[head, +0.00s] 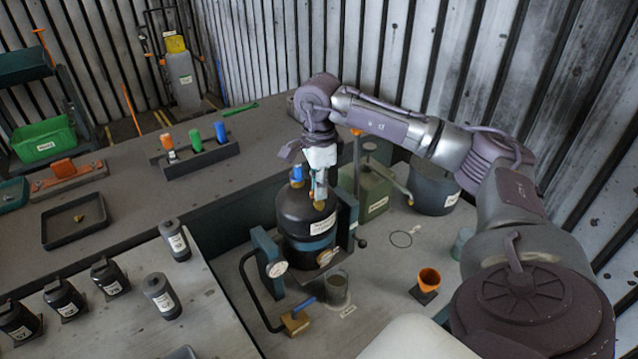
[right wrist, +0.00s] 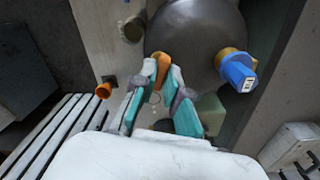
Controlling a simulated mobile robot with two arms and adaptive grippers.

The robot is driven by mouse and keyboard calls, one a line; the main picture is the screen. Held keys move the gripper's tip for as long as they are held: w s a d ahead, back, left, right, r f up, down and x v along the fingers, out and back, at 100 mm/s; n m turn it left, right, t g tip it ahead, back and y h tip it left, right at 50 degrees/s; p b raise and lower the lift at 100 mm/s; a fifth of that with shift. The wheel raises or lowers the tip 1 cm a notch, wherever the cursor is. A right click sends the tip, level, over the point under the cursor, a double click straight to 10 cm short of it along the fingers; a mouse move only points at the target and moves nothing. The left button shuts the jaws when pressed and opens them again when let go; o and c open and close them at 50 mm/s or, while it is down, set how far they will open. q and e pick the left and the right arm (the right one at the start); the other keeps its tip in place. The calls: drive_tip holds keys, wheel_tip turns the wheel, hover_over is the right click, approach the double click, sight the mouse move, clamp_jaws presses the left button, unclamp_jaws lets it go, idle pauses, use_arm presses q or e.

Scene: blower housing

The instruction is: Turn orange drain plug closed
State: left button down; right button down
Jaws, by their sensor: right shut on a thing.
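A dark rounded vessel (head: 290,212) with a white label stands in a teal frame in the head view. It fills the top of the right wrist view (right wrist: 190,35). A small orange handle, the orange plug (right wrist: 162,66), sits at the vessel's edge in the right wrist view. My right gripper (right wrist: 165,82) is shut on it, with a fingertip on each side. In the head view my right gripper (head: 320,190) points down at the vessel's top, and its fingers mostly hide the plug. How far the plug is turned cannot be told. My left gripper is not in view.
A blue valve knob (head: 297,173) on a brass fitting stands beside the gripper; it also shows in the right wrist view (right wrist: 238,74). A gauge (head: 277,268) is on the frame's front. An orange cup (head: 429,279) and a green can (head: 366,190) stand to the right.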

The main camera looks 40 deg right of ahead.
drive_tip(key=m, duration=0.8)
drive_tip(key=shift+b, duration=0.3)
drive_tip(key=m, duration=0.3)
drive_tip(key=shift+m, duration=0.3)
drive_tip(key=m, duration=0.4)
drive_tip(key=shift+m, duration=0.3)
drive_tip(key=m, duration=0.3)
drive_tip(key=shift+m, duration=0.3)
drive_tip(key=m, duration=0.4)
drive_tip(key=shift+m+p, duration=0.3)
drive_tip(key=shift+p, duration=0.1)
drive_tip(key=m, duration=0.3)
drive_tip(key=shift+m, duration=0.3)
drive_tip(key=shift+m+p, duration=0.4)
drive_tip(key=shift+m, duration=1.5)
